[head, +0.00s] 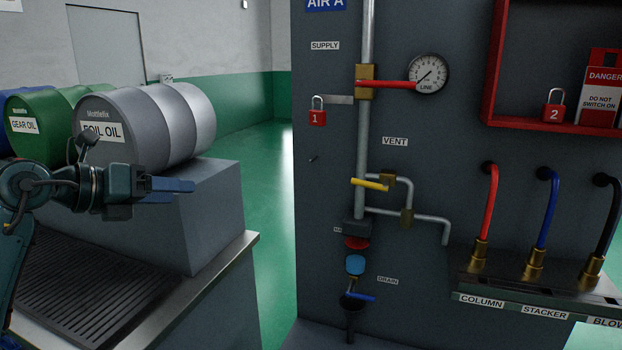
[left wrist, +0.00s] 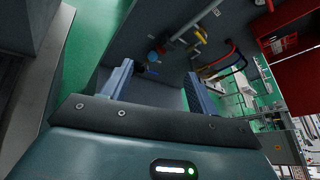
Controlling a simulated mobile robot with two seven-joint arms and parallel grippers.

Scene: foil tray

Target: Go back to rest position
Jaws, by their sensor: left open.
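My left gripper (head: 172,191) reaches in from the left in the head view, in front of the grey drum block. Its two blue fingers also show in the left wrist view (left wrist: 157,88), spread apart with nothing between them. The gripper is open and empty, apart from the panel and its fittings. My right gripper is not in view.
A grey panel (head: 330,230) carries a gauge (head: 429,73), a red supply handle (head: 388,84), padlock 1 (head: 317,116) and a yellow vent handle (head: 370,184). Green floor between is clear.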

